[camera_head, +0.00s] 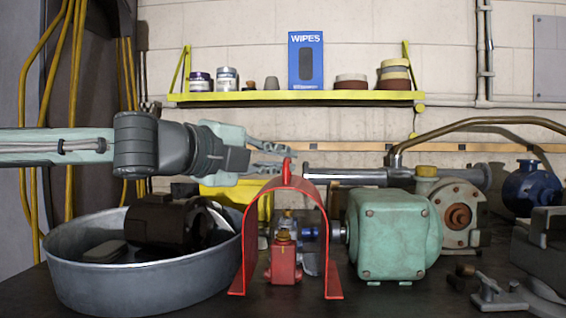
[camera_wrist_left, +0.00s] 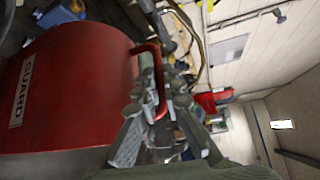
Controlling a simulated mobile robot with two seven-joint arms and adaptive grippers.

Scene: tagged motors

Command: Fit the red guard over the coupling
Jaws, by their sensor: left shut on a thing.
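The red guard (camera_head: 317,197) is an open arch with a handle (camera_head: 287,170) on top and flanged feet. My left gripper (camera_head: 284,160) is shut on that handle. In the left wrist view the guard (camera_wrist_left: 80,90) carries a white "GUARD" label, and its red handle (camera_wrist_left: 157,75) lies between the fingers (camera_wrist_left: 150,100). The guard is upright; I cannot tell whether its feet touch the bench. Through the arch show a red fitting with a brass top (camera_head: 284,262) and a blue part, seemingly the coupling (camera_head: 310,232), beside the green motor's shaft. My right gripper is not in view.
A metal tub (camera_head: 150,275) with a dark motor (camera_head: 168,222) stands left of the guard. The green motor (camera_head: 393,235) stands close on the right, with a pump (camera_head: 458,215) behind it. Loose metal parts (camera_head: 497,293) lie front right. A yellow shelf (camera_head: 290,97) hangs behind.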

